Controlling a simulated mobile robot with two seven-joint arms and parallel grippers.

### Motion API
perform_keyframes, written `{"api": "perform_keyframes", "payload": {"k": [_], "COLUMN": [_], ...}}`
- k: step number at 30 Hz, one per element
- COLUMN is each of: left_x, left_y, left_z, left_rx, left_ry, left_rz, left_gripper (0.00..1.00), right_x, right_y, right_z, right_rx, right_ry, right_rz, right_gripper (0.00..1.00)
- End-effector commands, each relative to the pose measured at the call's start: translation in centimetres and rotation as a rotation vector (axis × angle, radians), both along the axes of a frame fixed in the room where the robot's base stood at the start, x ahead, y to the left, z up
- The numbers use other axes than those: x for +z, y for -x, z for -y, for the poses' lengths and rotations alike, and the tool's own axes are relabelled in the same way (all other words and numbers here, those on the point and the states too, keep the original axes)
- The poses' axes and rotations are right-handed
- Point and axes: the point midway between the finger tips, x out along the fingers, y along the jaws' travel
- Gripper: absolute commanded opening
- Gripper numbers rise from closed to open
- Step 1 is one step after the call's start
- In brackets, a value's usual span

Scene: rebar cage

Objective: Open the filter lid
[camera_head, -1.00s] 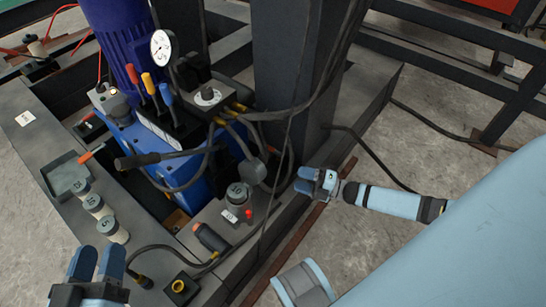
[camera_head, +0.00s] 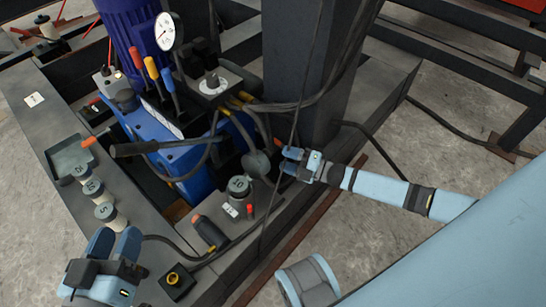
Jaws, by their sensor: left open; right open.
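A short grey cylinder with a round dark-rimmed lid (camera_head: 239,186), which looks like the filter housing, stands upright on the dark bench plate beside a small red knob (camera_head: 250,209). The lid sits on top of it. My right gripper (camera_head: 291,162) is open and empty, to the right of the lid and a little farther back, near the base of the dark post. It is apart from the lid. My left gripper (camera_head: 115,241) is open and empty at the lower left, in front of the numbered cylinders.
Several pale numbered cylinders (camera_head: 93,188) stand by a grey tray (camera_head: 73,153) at left. A blue pump unit (camera_head: 165,130) with coloured levers and a gauge (camera_head: 168,31) is behind. A dark post (camera_head: 305,75) and hanging cables (camera_head: 270,215) are near the lid. An orange-tipped tool (camera_head: 209,231) lies in front.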

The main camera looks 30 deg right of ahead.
Motion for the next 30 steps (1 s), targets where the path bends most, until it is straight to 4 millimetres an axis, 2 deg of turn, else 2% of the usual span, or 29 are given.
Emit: {"api": "perform_keyframes", "payload": {"k": [4,9,20,23,28,30], "left_x": [-1.3,-1.2,-1.1,-1.1,-1.1,-1.1], "left_y": [0.0,-0.3,-0.4,-0.4,-0.4,-0.4], "left_z": [0.1,-0.1,-0.2,-0.2,-0.2,-0.2], "left_rx": [-0.012,-0.011,-0.011,-0.011,-0.011,-0.011], "left_ry": [-0.018,-0.038,-0.043,-0.043,-0.043,-0.043], "left_rz": [-0.029,0.004,0.013,0.012,0.012,0.012], "left_gripper": [0.45,0.45,0.45,0.45,0.45,0.45], "right_x": [0.0,0.2,0.3,0.3,0.3,0.3], "right_y": [-2.1,-3.4,-3.8,-3.8,-3.8,-3.8], "right_z": [-1.9,-3.0,-3.4,-3.4,-3.3,-3.3], "right_rx": [0.002,0.0,-0.001,0.0,0.0,0.0], "right_ry": [-0.001,0.0,0.0,0.0,0.0,0.0], "right_rz": [0.002,0.001,-0.002,-0.001,-0.001,-0.001], "right_gripper": [0.58,0.58,0.58,0.39,0.0,0.0]}}
